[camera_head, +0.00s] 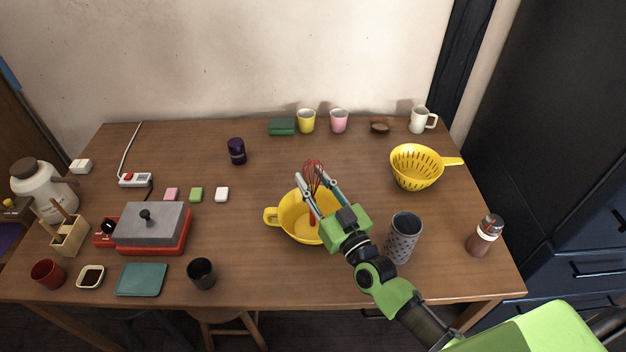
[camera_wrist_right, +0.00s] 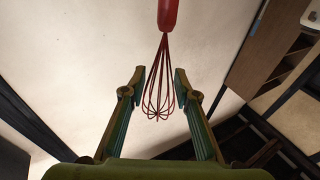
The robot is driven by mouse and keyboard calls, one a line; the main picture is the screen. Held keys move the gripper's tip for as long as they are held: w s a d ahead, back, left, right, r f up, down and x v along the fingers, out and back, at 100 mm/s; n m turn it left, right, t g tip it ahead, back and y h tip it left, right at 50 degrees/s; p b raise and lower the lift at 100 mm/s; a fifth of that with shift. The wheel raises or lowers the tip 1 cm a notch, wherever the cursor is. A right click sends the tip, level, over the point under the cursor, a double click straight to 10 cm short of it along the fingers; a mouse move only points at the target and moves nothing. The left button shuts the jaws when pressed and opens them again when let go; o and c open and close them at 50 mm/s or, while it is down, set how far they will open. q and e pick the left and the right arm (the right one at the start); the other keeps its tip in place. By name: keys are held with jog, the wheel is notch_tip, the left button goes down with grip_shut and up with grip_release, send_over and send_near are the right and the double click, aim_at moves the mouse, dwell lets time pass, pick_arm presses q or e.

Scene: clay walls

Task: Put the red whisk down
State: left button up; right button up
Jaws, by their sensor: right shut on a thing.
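The red whisk (camera_head: 313,172) is upright over the yellow bowl (camera_head: 272,217), with its wires up and its red handle pointing down inside the bowl's outline. I cannot tell whether the handle touches the bowl. My right gripper (camera_head: 315,181) reaches in from the lower right, over the bowl's right part, with its fingers on either side of the whisk, shut on it. In the right wrist view the whisk (camera_wrist_right: 160,88) stands between the fingers of the gripper (camera_wrist_right: 158,85), handle toward the top of the picture. My left gripper is not in view.
A grey patterned cup (camera_head: 403,238) stands close right of my right gripper. A yellow colander (camera_head: 416,168) and a brown bottle (camera_head: 484,236) are farther right. A red-and-grey appliance (camera_head: 150,228) is at left. The wooden table (camera_head: 270,165) is bare behind the bowl.

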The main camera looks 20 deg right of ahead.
jog(key=o, duration=1.2)
jog(key=p+v, duration=0.1)
jog(key=v, duration=0.2)
jog(key=r+p+v, duration=0.1)
jog(key=v, duration=0.2)
jog(key=p+v, duration=0.1)
jog(key=v, duration=0.3)
jog(key=shift+s+r, duration=0.1)
jog(key=shift+r, duration=0.25)
jog(key=shift+a, duration=0.1)
